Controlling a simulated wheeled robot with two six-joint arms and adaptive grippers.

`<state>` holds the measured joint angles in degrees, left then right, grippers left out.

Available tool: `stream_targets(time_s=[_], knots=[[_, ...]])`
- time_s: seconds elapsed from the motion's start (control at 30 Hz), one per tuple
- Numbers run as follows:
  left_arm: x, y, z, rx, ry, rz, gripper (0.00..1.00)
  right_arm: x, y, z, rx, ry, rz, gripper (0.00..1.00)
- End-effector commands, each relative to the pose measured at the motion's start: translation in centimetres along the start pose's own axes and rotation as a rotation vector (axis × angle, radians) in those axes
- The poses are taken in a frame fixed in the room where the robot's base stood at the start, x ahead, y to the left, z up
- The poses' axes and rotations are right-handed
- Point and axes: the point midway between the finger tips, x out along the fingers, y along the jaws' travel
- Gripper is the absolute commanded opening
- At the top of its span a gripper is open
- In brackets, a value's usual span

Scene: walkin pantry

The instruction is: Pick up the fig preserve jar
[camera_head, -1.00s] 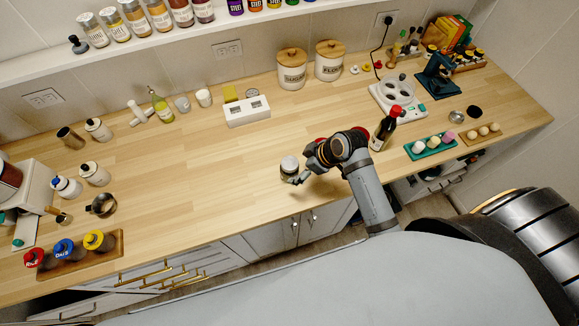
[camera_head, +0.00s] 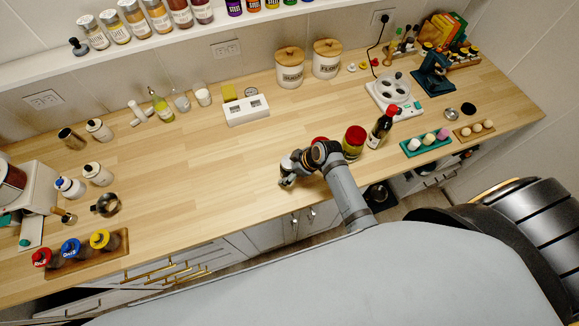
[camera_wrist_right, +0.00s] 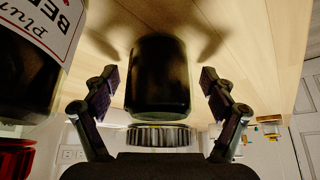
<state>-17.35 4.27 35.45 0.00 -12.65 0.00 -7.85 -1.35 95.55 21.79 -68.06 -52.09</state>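A dark jar (camera_wrist_right: 158,80) with a ridged, silvery lid (camera_wrist_right: 158,136) stands between the two fingers of my right gripper (camera_wrist_right: 158,92) in the right wrist view, which shows it upside down. No label shows on it, so I cannot read whether it says fig. Both fingers are open, with a narrow gap on each side of the jar. In the head view my right gripper (camera_head: 287,181) is low over the counter's front part and mostly hides this jar. My left gripper is not in view.
A labelled jar (camera_wrist_right: 30,65) with a red lid is close beside the gripper. A red-lidded jar (camera_head: 354,142) and a dark bottle (camera_head: 381,130) stand right of my arm; another red lid (camera_head: 320,141) shows behind it.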

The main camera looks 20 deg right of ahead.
Motion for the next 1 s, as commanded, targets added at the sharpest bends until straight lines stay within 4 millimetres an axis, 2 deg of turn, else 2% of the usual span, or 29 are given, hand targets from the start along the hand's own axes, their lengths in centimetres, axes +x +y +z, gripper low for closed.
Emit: stream_targets(time_s=[0.03,0.07,0.5,0.83,1.0], knots=[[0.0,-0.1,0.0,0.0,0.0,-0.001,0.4,0.0,0.0,0.0,0.0,0.0,0.0,0.74],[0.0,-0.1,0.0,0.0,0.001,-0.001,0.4,0.0,0.0,0.0,0.0,0.0,0.0,0.7],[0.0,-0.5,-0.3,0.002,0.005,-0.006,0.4,0.0,0.0,0.0,0.0,0.0,0.0,0.1],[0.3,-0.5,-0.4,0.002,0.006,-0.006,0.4,-0.3,0.1,-0.2,-0.001,0.003,0.001,0.09],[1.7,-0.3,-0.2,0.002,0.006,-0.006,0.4,-1.7,0.1,-1.1,-0.002,0.007,0.004,0.09]])
